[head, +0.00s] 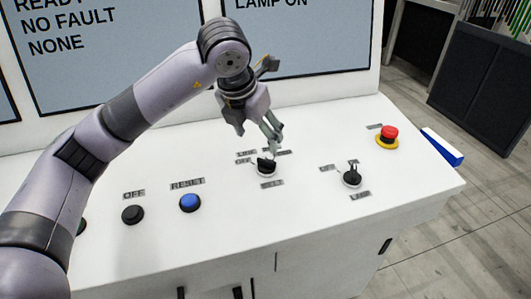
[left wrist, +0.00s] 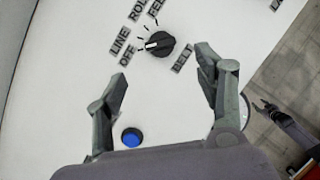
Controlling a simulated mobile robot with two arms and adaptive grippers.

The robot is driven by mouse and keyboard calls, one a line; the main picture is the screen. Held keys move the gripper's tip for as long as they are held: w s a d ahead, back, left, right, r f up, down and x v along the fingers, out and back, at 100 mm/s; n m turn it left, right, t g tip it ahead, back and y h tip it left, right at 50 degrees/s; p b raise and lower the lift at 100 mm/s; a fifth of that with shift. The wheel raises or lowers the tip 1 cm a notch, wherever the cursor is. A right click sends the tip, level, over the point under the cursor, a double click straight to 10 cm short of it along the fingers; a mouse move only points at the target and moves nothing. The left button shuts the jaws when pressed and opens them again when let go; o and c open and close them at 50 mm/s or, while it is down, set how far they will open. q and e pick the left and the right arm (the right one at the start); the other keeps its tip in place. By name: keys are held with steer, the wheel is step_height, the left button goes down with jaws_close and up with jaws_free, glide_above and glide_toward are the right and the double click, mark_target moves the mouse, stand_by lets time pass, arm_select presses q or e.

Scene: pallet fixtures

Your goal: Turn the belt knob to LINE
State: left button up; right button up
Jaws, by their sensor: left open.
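The belt knob (head: 266,167) is a black selector on the sloped white panel, labelled BELT. In the left wrist view the knob (left wrist: 158,45) has its white pointer line toward the OFF label (left wrist: 127,55), beside the LINE label (left wrist: 120,40). My left gripper (head: 259,138) is above the knob, fingers pointing down at the panel. In the left wrist view its open fingers (left wrist: 162,68) are apart with nothing between them, and the knob lies beyond the tips. What looks like my right gripper (left wrist: 266,106) shows small and dark over the floor; its jaws are unclear.
The blue RESET button (head: 190,202) and black OFF button (head: 133,214) are left of the knob. The LAMP knob (head: 352,178) and red emergency stop (head: 389,136) are to its right. Screens (head: 320,40) stand behind the panel.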

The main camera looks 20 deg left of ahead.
mark_target(266, 159)
arm_select(q)
steer(key=p+x, duration=0.2)
steer(key=x, duration=0.7)
steer(key=shift+f+p, duration=0.2)
steer(key=shift+p, duration=0.15)
steer(key=shift+w+f, duration=0.3)
steer(key=shift+f, duration=0.25)
steer(key=shift+c, duration=0.5)
steer(key=c, duration=1.1)
